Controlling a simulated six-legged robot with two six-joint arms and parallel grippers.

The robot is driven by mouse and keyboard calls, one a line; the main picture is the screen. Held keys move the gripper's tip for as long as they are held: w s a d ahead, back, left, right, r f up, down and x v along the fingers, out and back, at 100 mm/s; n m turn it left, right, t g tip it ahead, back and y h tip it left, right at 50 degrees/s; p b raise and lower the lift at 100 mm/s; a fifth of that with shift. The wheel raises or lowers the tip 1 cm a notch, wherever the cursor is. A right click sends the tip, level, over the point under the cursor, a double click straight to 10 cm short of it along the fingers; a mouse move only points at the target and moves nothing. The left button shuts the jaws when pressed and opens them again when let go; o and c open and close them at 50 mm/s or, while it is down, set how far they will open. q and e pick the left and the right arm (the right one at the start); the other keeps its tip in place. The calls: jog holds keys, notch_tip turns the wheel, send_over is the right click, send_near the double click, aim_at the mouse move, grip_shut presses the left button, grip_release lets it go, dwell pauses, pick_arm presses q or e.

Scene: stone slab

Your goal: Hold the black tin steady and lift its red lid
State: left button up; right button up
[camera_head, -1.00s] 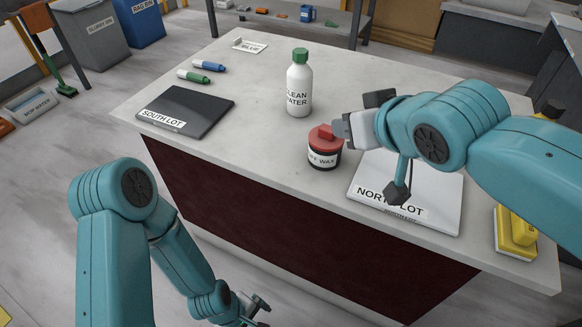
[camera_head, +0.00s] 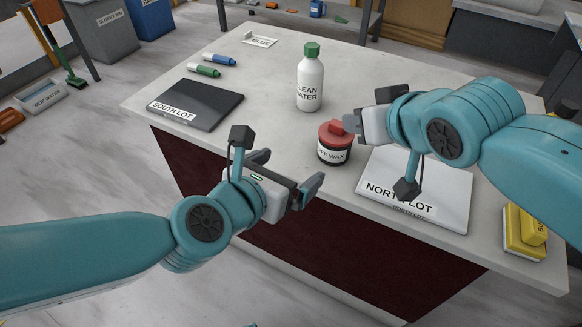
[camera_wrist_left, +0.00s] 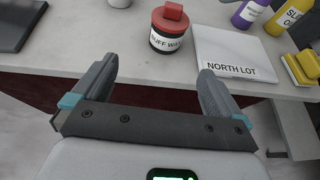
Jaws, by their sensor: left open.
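My left gripper (camera_head: 287,171) is open and empty at the slab's front edge, left of and nearer than the tin. Its spread fingers also show in the wrist view (camera_wrist_left: 156,72). My right gripper (camera_head: 352,124) appears beside the knob in the head view, but the wrist view shows no fingers around the knob. Its jaw opening is hidden.
A white North Lot plate (camera_head: 440,200) lies right of the tin. A white bottle (camera_head: 311,80) stands behind it. A dark South Lot plate (camera_head: 197,104) and two markers (camera_head: 205,70) lie left. A yellow block (camera_head: 523,232) is at the right. Slab between South Lot and tin is clear.

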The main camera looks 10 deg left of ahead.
aim_at(328, 145)
pick_arm(q)
jog(key=shift+h, duration=0.3)
jog(key=x, duration=1)
jog(key=d+x, duration=0.1)
jog(key=x, duration=0.5)
jog(key=shift+r, duration=0.3)
jog(key=shift+s, duration=0.1)
jog(key=c, duration=1.5)
jog(key=o, duration=1.5)
